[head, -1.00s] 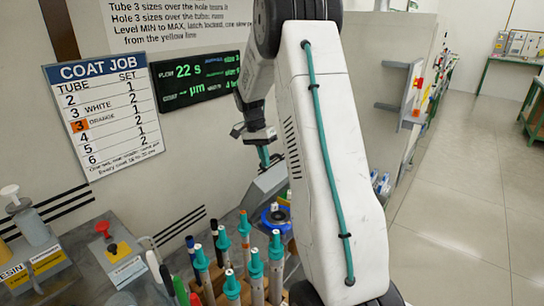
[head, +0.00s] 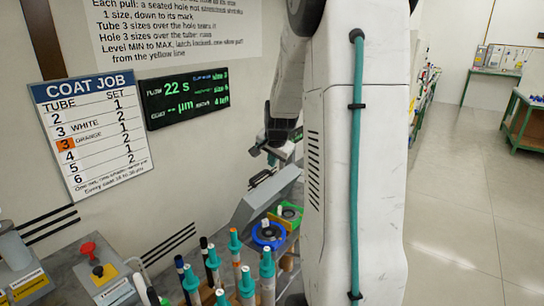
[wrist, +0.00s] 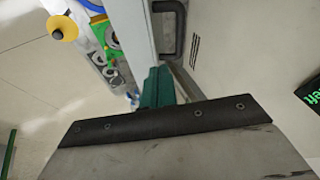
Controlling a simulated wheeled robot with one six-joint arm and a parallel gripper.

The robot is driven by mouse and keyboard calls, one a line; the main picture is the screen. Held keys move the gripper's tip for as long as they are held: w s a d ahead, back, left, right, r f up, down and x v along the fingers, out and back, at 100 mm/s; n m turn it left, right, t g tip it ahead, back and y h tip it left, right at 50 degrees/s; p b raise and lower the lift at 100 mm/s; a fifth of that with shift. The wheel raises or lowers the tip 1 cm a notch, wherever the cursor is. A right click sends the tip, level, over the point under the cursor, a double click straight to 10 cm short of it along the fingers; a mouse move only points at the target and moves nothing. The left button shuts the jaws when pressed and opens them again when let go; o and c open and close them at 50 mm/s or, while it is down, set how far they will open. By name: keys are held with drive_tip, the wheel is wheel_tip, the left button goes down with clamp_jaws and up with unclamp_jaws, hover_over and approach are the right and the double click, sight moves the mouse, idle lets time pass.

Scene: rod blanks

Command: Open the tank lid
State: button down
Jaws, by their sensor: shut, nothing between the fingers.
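A grey slanted housing (head: 262,205), which looks like the tank with its lid down, stands against the wall right of the rod blanks. A dark bar handle (wrist: 178,28) shows on a pale grey surface at the top of the wrist view. My gripper (wrist: 157,86) has its teal fingers together with nothing between them. In the wrist view the fingertips are below the handle and apart from it. In the head view my gripper (head: 282,135) is above the housing, partly hidden by my arm. The latch cannot be made out.
Several teal-capped rods (head: 247,283) stand in front of the housing. A blue ring-shaped part (head: 268,234) and a green one (head: 290,213) lie beside it. A red-knobbed box (head: 98,270) is at left. Open floor lies at right.

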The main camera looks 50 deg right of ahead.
sight(265, 170)
drive_tip(key=x, duration=0.5)
drive_tip(key=shift+w+f, duration=0.25)
drive_tip(key=shift+w+a+f, duration=0.1)
drive_tip(key=shift+w+f, duration=0.15)
drive_tip(key=shift+w, duration=0.25)
drive_tip(key=shift+w+a+f, duration=0.1)
drive_tip(key=shift+w+f, duration=0.1)
drive_tip(key=shift+w, duration=0.3)
drive_tip(key=shift+w+f, duration=0.25)
drive_tip(key=shift+w, duration=0.25)
drive_tip(key=shift+d, duration=0.1)
